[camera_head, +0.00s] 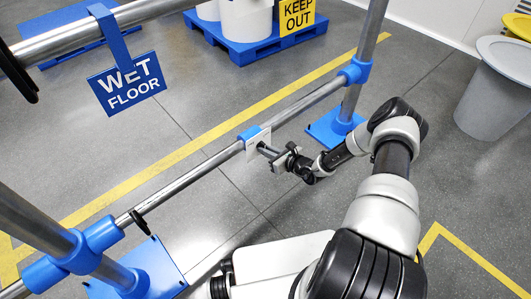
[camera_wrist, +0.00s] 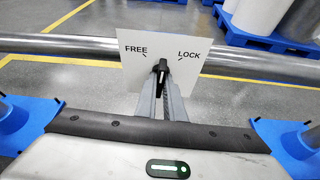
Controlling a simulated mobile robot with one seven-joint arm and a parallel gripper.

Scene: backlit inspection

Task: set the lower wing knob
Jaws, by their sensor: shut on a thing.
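The lower wing knob (camera_wrist: 161,67) is small and black, in front of a white plate (camera_wrist: 131,68) marked FREE on the left and LOCK on the right. In the wrist view it stands nearly upright between the two marks; its exact setting is hard to tell. My gripper (camera_wrist: 162,88) is shut on the knob, its fingers reaching up from below. In the head view the plate (camera_head: 252,148) hangs at a blue clamp on the lower rail (camera_head: 200,172), with my gripper (camera_head: 272,156) against its front. The knob is hidden there by the fingers.
An upper rail (camera_head: 75,40) carries a blue WET FLOOR sign (camera_head: 126,84). Steel posts with blue feet stand at both rail ends, one at right (camera_head: 335,128). Blue pallets with white drums stand behind. A grey bin (camera_head: 492,100) stands far right.

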